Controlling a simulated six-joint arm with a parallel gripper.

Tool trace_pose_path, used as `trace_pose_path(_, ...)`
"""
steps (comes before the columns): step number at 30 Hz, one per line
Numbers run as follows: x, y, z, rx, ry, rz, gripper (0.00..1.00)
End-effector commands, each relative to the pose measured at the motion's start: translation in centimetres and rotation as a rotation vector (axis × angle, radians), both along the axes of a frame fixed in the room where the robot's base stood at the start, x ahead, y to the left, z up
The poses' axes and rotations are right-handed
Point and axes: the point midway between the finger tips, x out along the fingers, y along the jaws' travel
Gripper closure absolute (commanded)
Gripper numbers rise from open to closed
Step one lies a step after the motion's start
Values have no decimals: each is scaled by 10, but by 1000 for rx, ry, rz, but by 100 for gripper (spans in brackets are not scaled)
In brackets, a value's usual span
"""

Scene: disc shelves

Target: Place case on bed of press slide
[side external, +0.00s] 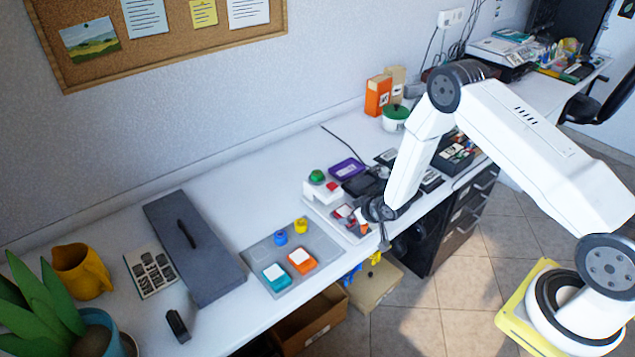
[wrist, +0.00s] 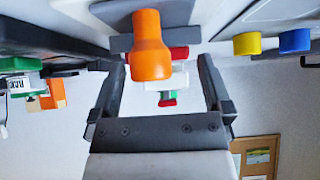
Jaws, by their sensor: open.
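My gripper (side external: 372,212) is low beside the white press (side external: 322,190), which has a green knob (side external: 317,176). In the wrist view the gripper (wrist: 163,60) is open, its two dark fingers well apart. An orange knob-like part (wrist: 150,35) shows between them; I cannot tell if it touches either finger. Red and white parts and a green part lie behind it. The press bed is partly hidden by my gripper in the side view. Small orange (side external: 302,261) and teal (side external: 275,277) cases with white tops stand on a grey tray (side external: 252,258); I cannot tell which case is meant.
Blue (side external: 281,238) and yellow (side external: 301,226) knobs stand at the tray's back; they also show in the wrist view (wrist: 295,41). A purple item (side external: 347,168) and dark items lie behind the press. A long grey box (side external: 195,245) is left of the tray.

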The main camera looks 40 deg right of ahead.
Motion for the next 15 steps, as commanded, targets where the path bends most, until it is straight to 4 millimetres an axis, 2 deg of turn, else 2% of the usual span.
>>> trace_pose_path(15,-37,-1,39,0,-2,-1,0)
